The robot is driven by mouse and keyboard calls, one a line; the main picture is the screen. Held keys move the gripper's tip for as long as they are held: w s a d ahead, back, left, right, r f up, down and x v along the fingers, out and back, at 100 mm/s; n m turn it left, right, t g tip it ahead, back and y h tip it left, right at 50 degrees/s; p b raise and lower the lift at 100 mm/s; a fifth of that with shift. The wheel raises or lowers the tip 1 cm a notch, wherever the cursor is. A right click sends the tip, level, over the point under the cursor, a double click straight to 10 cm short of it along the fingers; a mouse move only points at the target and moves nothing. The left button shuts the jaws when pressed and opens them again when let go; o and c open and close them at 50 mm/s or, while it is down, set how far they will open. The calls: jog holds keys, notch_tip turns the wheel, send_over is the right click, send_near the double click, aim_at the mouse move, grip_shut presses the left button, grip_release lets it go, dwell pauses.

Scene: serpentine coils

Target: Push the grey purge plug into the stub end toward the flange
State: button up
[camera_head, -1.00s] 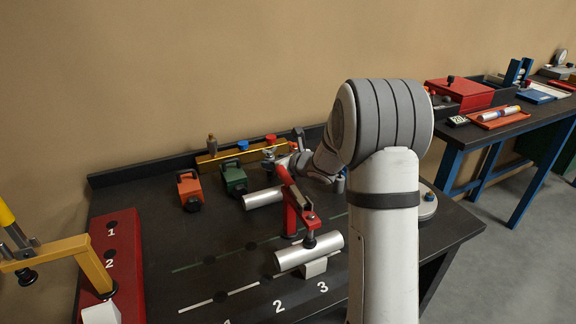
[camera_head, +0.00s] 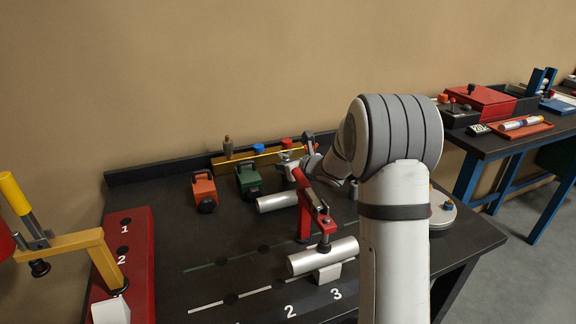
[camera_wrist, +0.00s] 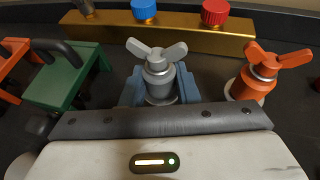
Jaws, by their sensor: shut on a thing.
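The grey purge plug (camera_wrist: 157,72), with a two-winged top, stands upright in the wrist view. My gripper (camera_wrist: 160,95) has its blue-grey fingers on either side of the plug's body, shut on it. The plug's lower end is hidden. In the head view my gripper (camera_head: 291,166) is at the far side of the bench, small and partly covered by my arm. A silver tube (camera_head: 276,202) lies just in front of it. Another silver tube (camera_head: 322,257) lies nearer, under a red toggle clamp (camera_head: 315,207). I cannot tell the stub end or flange for sure.
An orange winged plug (camera_wrist: 265,73) stands right of the grey one. A brass rail (camera_wrist: 185,38) with blue and red knobs runs behind. Green (camera_head: 248,180) and orange (camera_head: 204,192) blocks stand left.

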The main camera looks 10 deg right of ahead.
jog(key=shift+c, duration=0.5)
jog(key=shift+r+p, duration=2.3)
jog(key=shift+r, duration=2.2)
